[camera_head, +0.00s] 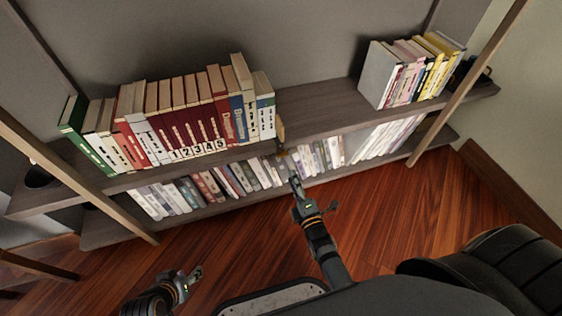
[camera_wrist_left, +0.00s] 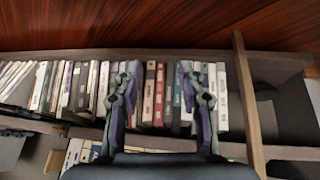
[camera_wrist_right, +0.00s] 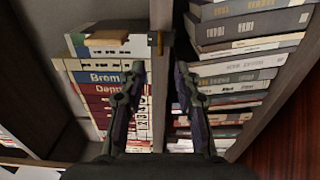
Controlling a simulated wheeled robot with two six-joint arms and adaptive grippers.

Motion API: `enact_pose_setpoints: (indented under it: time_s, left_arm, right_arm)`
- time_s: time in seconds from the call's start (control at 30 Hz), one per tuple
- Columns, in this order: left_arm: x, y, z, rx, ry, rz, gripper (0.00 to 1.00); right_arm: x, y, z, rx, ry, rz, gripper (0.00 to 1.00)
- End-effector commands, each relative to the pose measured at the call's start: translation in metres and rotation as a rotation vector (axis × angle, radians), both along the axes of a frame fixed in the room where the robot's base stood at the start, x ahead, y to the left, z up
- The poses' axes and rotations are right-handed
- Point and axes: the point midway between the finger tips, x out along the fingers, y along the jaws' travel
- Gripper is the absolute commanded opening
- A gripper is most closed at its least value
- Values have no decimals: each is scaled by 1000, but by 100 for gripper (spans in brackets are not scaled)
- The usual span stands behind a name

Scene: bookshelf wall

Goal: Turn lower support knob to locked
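A small orange-brown bar, seemingly the lower support knob (camera_wrist_right: 160,43), sits on the shelf's front edge in the right wrist view. It lies ahead of my right gripper (camera_wrist_right: 158,82), which is open and empty, with its fingers apart on both sides of the board edge. In the head view my right gripper (camera_head: 295,180) is in front of the shelves, below the knob (camera_head: 282,153); any gap between them is hard to judge. The knob's setting is too small to read. My left gripper (camera_head: 196,272) is low at the left, away from the shelf; the left wrist view (camera_wrist_left: 159,75) shows it open and empty.
The upper shelf (camera_head: 318,105) holds books at left and right with bare board between. The lower shelf (camera_head: 215,207) is packed with books. A tan wooden piece (camera_head: 281,131) stands at the upper shelf's edge beside the books. Slanted wooden posts (camera_head: 440,105) flank the shelves. The floor (camera_head: 395,220) is clear.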

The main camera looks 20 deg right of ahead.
Motion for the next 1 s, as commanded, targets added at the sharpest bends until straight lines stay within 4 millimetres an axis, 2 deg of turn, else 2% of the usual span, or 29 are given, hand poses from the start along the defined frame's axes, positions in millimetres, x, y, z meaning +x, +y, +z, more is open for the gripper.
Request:
enact_pose_setpoints:
  time_s: [0.17, 0.4, 0.6, 0.8, 1.0]
  left_arm:
    - [31, 2, 14, 4, -143, 13, 40]
    - [79, 7, 55, 15, -370, 30, 40]
    - [112, 10, 94, 21, -562, 43, 40]
    - [138, 12, 139, 26, -758, 53, 40]
    - [152, 14, 178, 27, -918, 61, 40]
  right_arm:
    - [25, 1, -2, 1, -2, 0, 32]
    - [46, 2, -2, 3, 0, 0, 32]
    - [63, 2, -2, 3, 1, 0, 32]
    - [80, 3, -2, 3, 1, 0, 32]
    - [93, 3, -2, 3, 2, 0, 32]
